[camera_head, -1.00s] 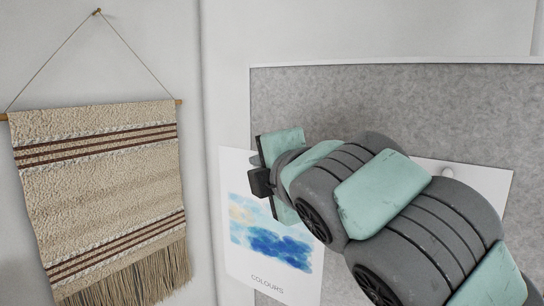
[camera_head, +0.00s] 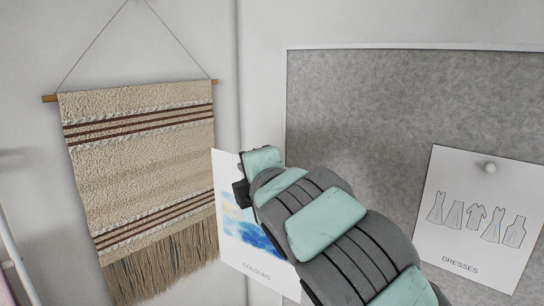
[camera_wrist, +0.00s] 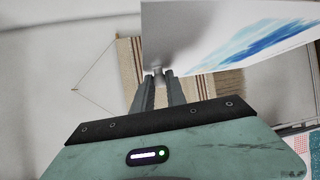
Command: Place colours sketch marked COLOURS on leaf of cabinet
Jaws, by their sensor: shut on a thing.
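The colours sketch (camera_head: 243,236) is a white sheet with a blue and cream watercolour patch and the word COLOURS near its bottom edge. In the head view it hangs in the air in front of the wall, left of the pinboard, partly hidden by my arm. My gripper (camera_wrist: 158,76) is shut on the sketch's edge in the wrist view, where the sheet (camera_wrist: 195,45) extends up and to the right from the fingertips. In the head view my fingertips are mostly hidden behind my wrist. I cannot make out the cabinet leaf in these frames.
A grey pinboard (camera_head: 375,100) fills the right of the head view. A sheet marked DRESSES (camera_head: 478,225) is pinned on it. A woven wall hanging (camera_head: 140,170) with fringe hangs on the left wall. A pale rail (camera_head: 14,262) shows at the far left edge.

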